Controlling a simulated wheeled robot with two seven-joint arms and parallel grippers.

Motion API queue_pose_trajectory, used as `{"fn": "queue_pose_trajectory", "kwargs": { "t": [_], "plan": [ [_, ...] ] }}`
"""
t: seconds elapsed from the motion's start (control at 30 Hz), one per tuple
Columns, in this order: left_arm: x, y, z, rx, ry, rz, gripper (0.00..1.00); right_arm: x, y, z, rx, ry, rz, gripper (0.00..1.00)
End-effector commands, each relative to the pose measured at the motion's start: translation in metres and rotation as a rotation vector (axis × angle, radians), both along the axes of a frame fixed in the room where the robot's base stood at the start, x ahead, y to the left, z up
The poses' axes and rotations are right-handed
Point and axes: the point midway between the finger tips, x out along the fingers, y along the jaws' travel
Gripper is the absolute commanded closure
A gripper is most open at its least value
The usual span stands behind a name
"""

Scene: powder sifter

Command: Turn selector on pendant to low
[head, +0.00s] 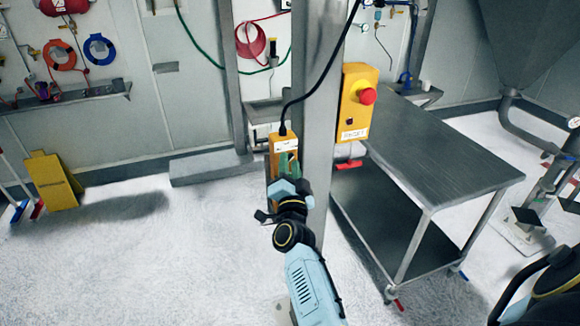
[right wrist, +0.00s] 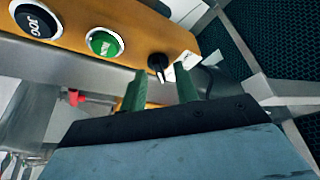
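The orange pendant (head: 283,141) hangs on a black cable against the steel post. In the right wrist view the pendant (right wrist: 155,38) runs diagonally across the top. On its face are a black JOG button (right wrist: 37,20), a green button (right wrist: 105,42) and the black selector knob (right wrist: 158,62) near a white label. My right gripper (head: 287,165) is in front of the pendant's lower part, hiding some of it. Its two green fingers (right wrist: 160,78) are apart, with the selector in the gap between their tips. Whether they touch it is unclear. My left gripper is not in view.
A yellow box with a red emergency button (head: 367,96) is fixed to the steel post (head: 318,65), right of the pendant. A steel table (head: 440,150) stands to the right. A yellow floor sign (head: 52,180) is at the left. The floor in front is mostly clear.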

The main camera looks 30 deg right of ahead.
Motion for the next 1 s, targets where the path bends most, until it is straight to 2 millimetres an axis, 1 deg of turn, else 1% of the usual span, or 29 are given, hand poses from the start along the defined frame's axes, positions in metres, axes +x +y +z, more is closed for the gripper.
{"fn": "queue_pose_trajectory", "kwargs": {
  "t": [0.17, 0.27, 0.33, 0.6, 0.7, 0.83, 1.0],
  "plan": [
    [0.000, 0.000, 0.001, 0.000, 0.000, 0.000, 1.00, -0.005, 0.003, -0.002, -0.001, 0.003, 0.000, 0.69],
    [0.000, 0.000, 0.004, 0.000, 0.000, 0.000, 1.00, -0.016, 0.009, -0.006, 0.000, 0.004, 0.000, 0.69],
    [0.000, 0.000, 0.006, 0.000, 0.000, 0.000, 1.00, -0.027, 0.016, -0.009, 0.001, 0.005, 0.000, 0.69],
    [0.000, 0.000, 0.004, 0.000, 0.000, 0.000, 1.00, -0.078, 0.045, -0.026, 0.001, 0.004, 0.001, 0.69],
    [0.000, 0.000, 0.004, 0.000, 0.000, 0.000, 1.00, -0.093, 0.053, -0.030, 0.001, 0.002, 0.000, 0.69],
    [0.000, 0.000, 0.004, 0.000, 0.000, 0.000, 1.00, -0.105, 0.061, -0.034, 0.000, 0.002, 0.000, 0.69],
    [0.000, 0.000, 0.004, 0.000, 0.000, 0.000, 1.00, -0.112, 0.064, -0.035, -0.001, -0.001, 0.000, 0.69]
  ]
}}
